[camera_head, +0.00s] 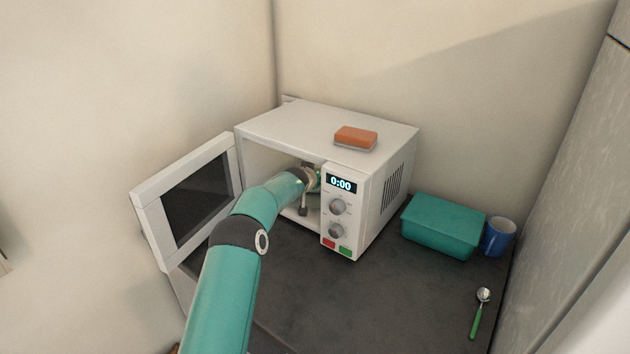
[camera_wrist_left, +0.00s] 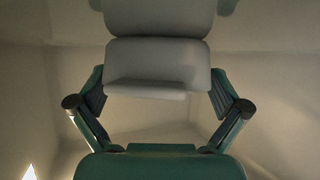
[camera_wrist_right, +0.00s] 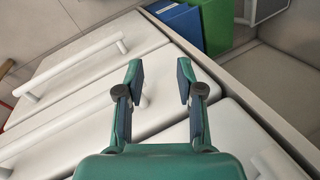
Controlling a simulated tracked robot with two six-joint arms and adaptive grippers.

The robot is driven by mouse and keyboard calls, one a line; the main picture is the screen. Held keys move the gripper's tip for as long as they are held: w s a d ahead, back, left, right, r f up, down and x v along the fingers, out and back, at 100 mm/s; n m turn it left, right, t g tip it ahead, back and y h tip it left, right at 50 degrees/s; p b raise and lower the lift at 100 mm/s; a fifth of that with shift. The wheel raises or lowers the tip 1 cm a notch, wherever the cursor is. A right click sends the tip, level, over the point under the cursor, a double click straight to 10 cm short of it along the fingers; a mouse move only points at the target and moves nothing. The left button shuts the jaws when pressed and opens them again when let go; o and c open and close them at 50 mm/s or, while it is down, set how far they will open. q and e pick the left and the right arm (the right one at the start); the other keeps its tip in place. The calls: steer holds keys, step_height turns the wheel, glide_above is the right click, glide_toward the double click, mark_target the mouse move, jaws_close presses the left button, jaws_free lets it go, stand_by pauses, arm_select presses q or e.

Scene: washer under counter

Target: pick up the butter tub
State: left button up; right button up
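My left gripper (camera_head: 307,190) is inside the open microwave (camera_head: 285,121), partly hidden by its control panel. In the left wrist view its fingers (camera_wrist_left: 160,95) are spread wide, with a pale grey, rounded object (camera_wrist_left: 158,62) between and beyond them. This may be the butter tub, but its lid and label are not clear. The fingertips look close to its sides; contact cannot be told. No butter tub shows in the head view. My right gripper (camera_wrist_right: 160,82) is open and empty, above white drawer fronts and outside the head view.
The microwave door (camera_head: 190,195) stands open to the left. An orange sponge (camera_head: 356,138) lies on top. A teal box (camera_head: 442,227), a blue mug (camera_head: 498,237) and a green-handled spoon (camera_head: 478,314) are at right. White drawer handles (camera_wrist_right: 75,67) are near my right gripper.

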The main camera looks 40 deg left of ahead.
arm_select(q)
steer(key=c, duration=1.1)
steer(key=shift+c, duration=0.2)
steer(key=shift+r, duration=0.15)
